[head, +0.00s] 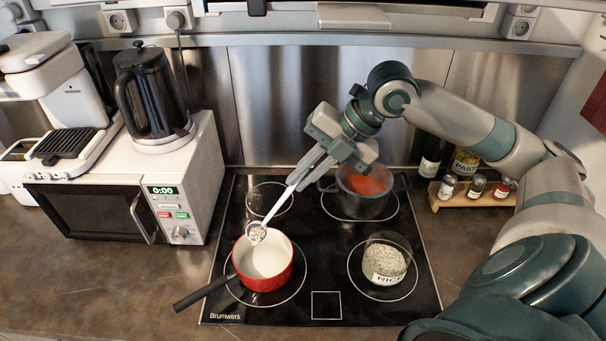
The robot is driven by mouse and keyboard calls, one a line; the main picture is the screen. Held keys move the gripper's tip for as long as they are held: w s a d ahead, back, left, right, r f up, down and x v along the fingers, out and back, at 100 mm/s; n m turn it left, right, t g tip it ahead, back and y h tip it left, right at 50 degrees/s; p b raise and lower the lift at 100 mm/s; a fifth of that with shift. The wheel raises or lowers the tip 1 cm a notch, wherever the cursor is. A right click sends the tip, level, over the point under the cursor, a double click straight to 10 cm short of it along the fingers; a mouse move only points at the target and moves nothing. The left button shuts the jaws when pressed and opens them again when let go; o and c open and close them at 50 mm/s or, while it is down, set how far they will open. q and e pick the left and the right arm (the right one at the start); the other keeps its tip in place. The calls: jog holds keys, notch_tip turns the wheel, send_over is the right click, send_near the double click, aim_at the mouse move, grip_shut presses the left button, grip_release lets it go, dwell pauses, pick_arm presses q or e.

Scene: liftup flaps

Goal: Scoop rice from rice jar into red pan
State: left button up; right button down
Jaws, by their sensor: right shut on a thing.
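The red pan (271,282) with a white inside and a dark handle (205,292) stands on the front left burner of the black stove. The glass rice jar (384,263), labelled RICE, stands on the front right burner with pale grains in it. My right gripper (298,180) is shut on the handle of a light-coloured spoon (275,210) and holds it tilted. The spoon's bowl (257,233) hangs over the far left rim of the red pan and holds speckled grains. My left gripper is not in view.
A grey pot (358,205) with red contents stands on the back right burner, just right of my gripper. A microwave (128,190) with a coffee maker stands left. A spice rack (470,196) is right. The back left burner is empty.

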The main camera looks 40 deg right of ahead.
jog(key=shift+a+f+n+h+p, duration=0.3)
jog(key=shift+a+f+n+p, duration=0.1)
jog(key=shift+n+p, duration=0.15)
jog(key=w+d+f+m+g+y+b, duration=0.1)
jog(key=d+f+m+y, duration=0.4)
jog(key=d+m+y, duration=0.2)
jog(key=shift+w+d+f+m+g+y+b, duration=0.35)
jog(key=shift+m+y, duration=0.35)
jog(key=shift+m, duration=0.65)
jog(key=shift+s, duration=0.1)
